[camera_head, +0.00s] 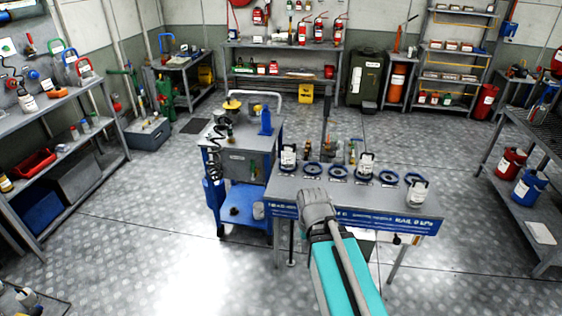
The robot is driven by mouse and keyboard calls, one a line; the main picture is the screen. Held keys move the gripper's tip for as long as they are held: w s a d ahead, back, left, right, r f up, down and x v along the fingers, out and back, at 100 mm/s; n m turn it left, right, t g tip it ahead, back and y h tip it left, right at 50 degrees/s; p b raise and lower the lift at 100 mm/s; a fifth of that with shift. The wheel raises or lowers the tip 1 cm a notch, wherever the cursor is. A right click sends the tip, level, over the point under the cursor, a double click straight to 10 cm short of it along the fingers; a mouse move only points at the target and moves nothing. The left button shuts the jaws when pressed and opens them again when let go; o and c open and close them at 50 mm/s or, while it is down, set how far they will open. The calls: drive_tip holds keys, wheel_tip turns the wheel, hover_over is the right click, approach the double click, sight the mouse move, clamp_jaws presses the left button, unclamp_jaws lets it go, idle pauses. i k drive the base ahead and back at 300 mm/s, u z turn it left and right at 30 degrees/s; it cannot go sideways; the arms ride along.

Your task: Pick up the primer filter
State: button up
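A grey worktable (290,190) with a blue labelled front edge stands ahead of my arm. Three white canisters with dark parts and labels are on it: a left canister (288,158), a middle canister (365,165) and a right canister (416,193). Their labels are too small to read, so I cannot tell which one is the primer filter. Several blue rings (338,172) lie in a row between them. My teal and grey arm reaches up from the bottom, its grey joint over the table's front edge. I cannot make out my gripper.
A grey cart (238,166) with a coiled black hose stands close to the table's left. Shelving with a red bin (34,163) is at the far left. A bench with red and blue containers (529,188) is at the right. The floor is open at front left.

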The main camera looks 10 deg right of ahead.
sight(288, 155)
drive_tip(key=z, duration=0.1)
drive_tip(key=i, duration=0.95)
drive_tip(key=u, duration=0.05)
